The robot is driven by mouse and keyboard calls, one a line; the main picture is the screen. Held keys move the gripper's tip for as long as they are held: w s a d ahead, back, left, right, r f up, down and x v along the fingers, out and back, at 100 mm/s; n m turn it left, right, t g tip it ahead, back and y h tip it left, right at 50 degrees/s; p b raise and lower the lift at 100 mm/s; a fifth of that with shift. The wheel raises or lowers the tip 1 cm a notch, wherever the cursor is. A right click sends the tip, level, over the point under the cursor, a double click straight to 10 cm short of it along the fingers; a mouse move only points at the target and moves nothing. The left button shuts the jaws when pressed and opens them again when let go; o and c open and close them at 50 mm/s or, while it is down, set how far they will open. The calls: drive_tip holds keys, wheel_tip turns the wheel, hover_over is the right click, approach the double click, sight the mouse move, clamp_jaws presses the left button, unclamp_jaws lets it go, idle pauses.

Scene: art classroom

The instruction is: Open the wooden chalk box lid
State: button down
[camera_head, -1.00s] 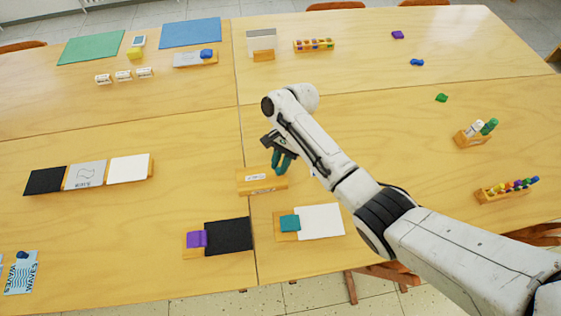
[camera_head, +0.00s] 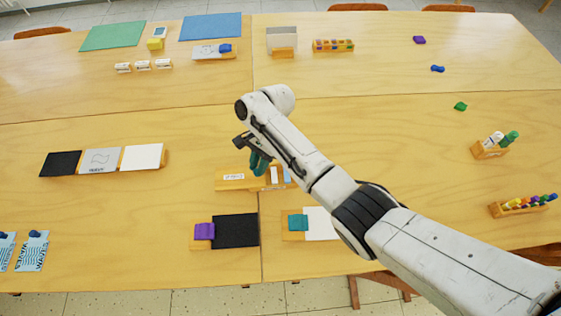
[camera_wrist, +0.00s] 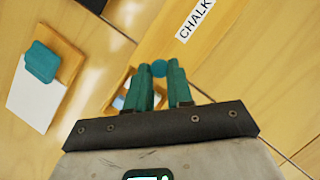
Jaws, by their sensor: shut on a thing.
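The wooden chalk box (camera_head: 280,187) stands near the middle of the table, partly behind my gripper. Its lid (camera_head: 228,184) sticks out to the left of the box, and the box's right part is uncovered, with white and blue showing inside. In the wrist view the lid (camera_wrist: 168,42) bears a CHALK label, and part of the open box shows beside my fingers. My gripper (camera_head: 258,166) is over the lid. In the wrist view its teal fingertips (camera_wrist: 159,74) are shut on a small round blue-teal knob (camera_wrist: 159,67) at the lid's end.
A purple eraser (camera_head: 204,231) by a black board and a teal eraser (camera_head: 298,222) by a white board lie in front of the box. A row of black, grey and white panels (camera_head: 101,160) lies to the left. The table between that row and the lid is clear.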

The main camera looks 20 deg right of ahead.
sight(241, 178)
drive_tip(key=a, duration=0.2)
drive_tip(key=w+a, duration=0.1)
drive_tip(key=a, duration=0.1)
drive_tip(key=shift+w+a+b, duration=0.1)
drive_tip(key=shift+w+b, duration=0.1)
drive_tip(key=shift+b, duration=0.1)
drive_tip(key=c, duration=1)
unclamp_jaws()
drive_tip(key=v, duration=1)
drive_tip(key=shift+w+d+r, duration=0.1)
drive_tip(key=shift+d+r, duration=0.15)
drive_tip(key=shift+r, duration=0.1)
